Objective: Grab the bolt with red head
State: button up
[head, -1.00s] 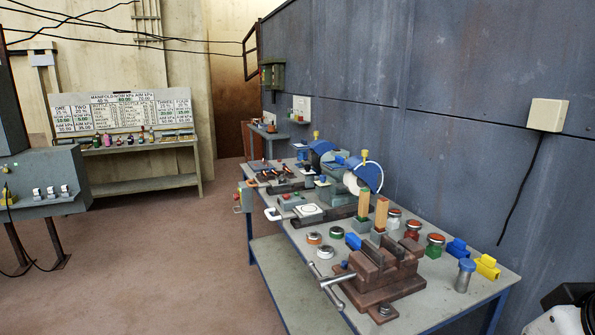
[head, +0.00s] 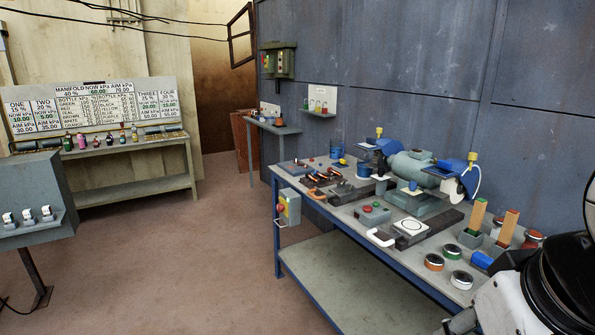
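I cannot make out a bolt with a red head for certain. Several small items (head: 297,165) lie at the far left end of the workbench (head: 330,212), some with reddish or orange parts, too small to identify. My gripper is not in view. Only a white and black part of my arm shows at the lower right edge, covering the near right part of the bench.
A bench grinder (head: 410,165) stands on the bench. Lidded jars (head: 461,280) and two wooden-topped blocks (head: 478,214) are nearer. A control box (head: 289,207) hangs at the bench's left end. A grey console (head: 35,205) stands left. Open floor (head: 190,260) lies between.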

aim_at(330, 169)
jog(key=i+j, duration=0.15)
jog(key=i, duration=0.45)
jog(key=i+j, duration=0.1)
jog(key=i, duration=0.5)
